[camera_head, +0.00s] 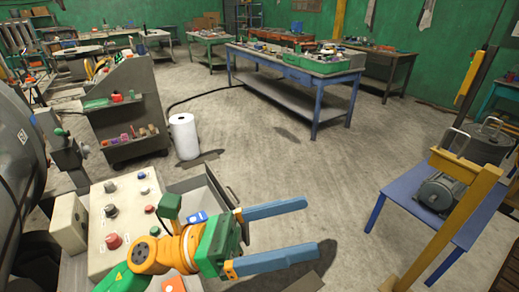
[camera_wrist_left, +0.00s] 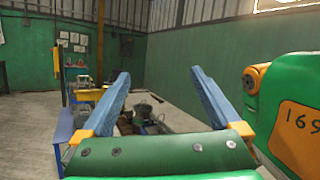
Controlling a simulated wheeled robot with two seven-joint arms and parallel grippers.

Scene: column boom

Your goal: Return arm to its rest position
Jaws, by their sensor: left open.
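My left gripper (camera_head: 319,224) reaches in from the lower left of the head view, with a green body, an orange joint and two long blue fingers. The fingers point right and stand wide apart with nothing between them, over the grey floor. In the left wrist view the same gripper (camera_wrist_left: 160,76) shows its two blue fingers apart and empty, with a green wall beyond. My right gripper is in neither view.
A control panel (camera_head: 103,234) with knobs and buttons is close by my left arm. A blue table (camera_head: 406,198) with a grey motor (camera_head: 442,192) and a yellow post (camera_head: 451,222) stand at right. A white roll (camera_head: 185,137) stands behind. The middle floor is clear.

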